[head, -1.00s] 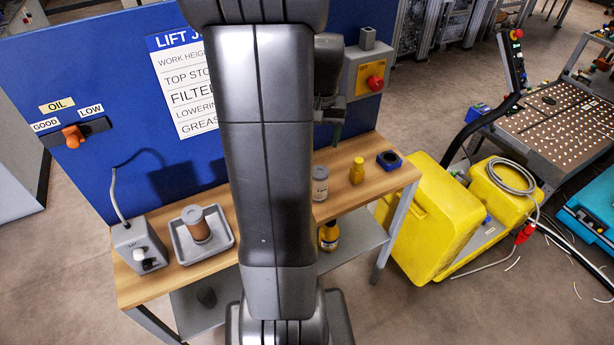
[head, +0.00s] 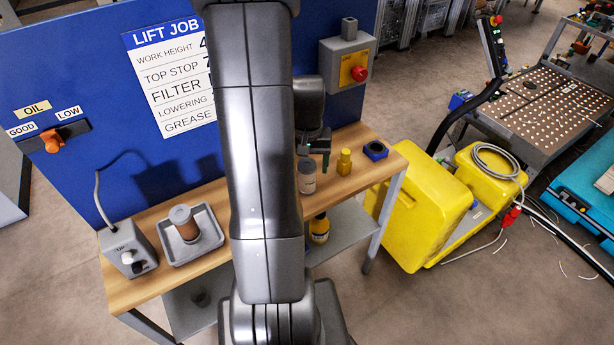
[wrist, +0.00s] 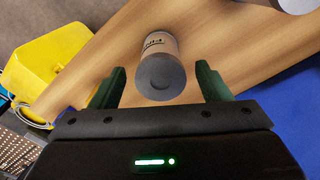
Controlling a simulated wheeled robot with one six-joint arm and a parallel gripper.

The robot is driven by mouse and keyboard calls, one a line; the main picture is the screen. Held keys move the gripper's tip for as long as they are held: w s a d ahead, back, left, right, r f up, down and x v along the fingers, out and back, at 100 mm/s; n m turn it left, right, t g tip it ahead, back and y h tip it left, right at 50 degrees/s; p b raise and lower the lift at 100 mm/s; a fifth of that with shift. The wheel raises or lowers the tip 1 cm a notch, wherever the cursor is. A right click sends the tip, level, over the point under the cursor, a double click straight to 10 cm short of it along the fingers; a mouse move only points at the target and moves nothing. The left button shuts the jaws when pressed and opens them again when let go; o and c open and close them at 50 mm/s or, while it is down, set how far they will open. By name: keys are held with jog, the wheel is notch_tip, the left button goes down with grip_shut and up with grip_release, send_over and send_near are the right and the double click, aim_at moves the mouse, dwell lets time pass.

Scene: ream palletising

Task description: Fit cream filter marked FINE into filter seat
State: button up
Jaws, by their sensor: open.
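In the head view my gripper (head: 323,155) is beside the filter, partly hidden. A blue square block with a dark round opening (head: 375,150) sits at the bench's right end; I cannot tell if it is the filter seat.
A brown filter (head: 187,225) stands in a grey tray (head: 215,247) at left, beside a grey control box (head: 130,250). A blue panel (head: 60,90) backs the bench. A yellow machine (head: 410,215) stands to the right.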

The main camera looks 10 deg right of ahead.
jog(key=shift+f, duration=1.3)
jog(key=shift+c, duration=0.4)
jog(key=c, duration=1.1)
jog(key=shift+r, duration=0.1)
